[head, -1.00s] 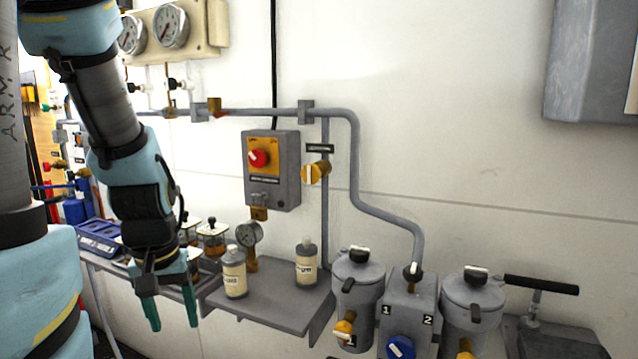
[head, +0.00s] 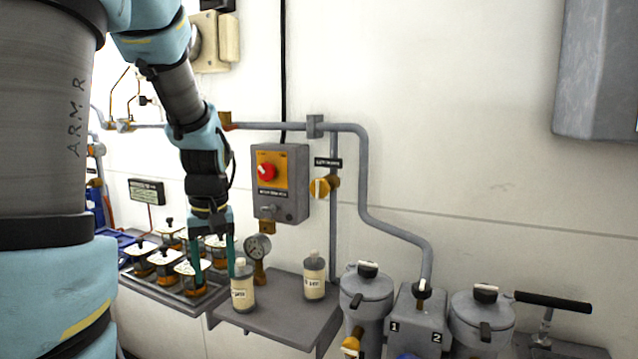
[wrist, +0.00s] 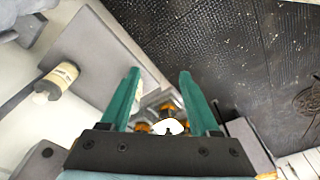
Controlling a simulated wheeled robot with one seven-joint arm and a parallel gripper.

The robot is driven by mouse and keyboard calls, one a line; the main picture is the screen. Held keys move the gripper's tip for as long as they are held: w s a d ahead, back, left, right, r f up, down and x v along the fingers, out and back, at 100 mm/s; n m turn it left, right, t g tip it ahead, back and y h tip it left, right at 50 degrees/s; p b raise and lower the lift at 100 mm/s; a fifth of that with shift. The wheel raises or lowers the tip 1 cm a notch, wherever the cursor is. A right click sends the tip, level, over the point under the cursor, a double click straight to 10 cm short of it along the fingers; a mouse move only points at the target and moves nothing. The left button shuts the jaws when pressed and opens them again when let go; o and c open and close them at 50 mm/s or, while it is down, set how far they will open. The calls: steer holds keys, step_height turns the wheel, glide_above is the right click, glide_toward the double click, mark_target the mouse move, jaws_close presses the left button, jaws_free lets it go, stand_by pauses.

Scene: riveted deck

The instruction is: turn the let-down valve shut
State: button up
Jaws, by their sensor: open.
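A yellow-orange valve handle (head: 320,187) sits on the vertical grey pipe, under a small black label plate (head: 328,163) whose text I cannot read clearly. It is the likely let-down valve; its handle points roughly up and down. My gripper (head: 213,278) hangs fingers-down, open and empty, to the left of the valve and lower than it, apart from it. Its teal fingers show in front of the lidded jars. In the wrist view my gripper (wrist: 158,75) is open, with a white jar lid (wrist: 168,127) seen between the fingers. The valve is not identifiable there.
A grey box with a red knob (head: 266,172) is between my gripper and the valve. A gauge (head: 257,247) and two bottles (head: 242,286) (head: 314,275) stand on or by the grey shelf (head: 275,318). Several lidded jars (head: 143,252) are at left, canisters (head: 367,290) at right.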

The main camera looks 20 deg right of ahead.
steer(key=w+d+r+n, duration=0.2)
steer(key=w+d+r, duration=0.4)
steer(key=d+r, duration=0.15)
steer(key=n+t+y+p, duration=0.2)
steer(key=n+y, duration=0.1)
steer(key=n, duration=0.3)
glide_toward(321, 179)
steer(key=p+x, duration=0.3)
steer(key=x, duration=0.8)
steer(key=shift+f, duration=0.15)
jaws_close()
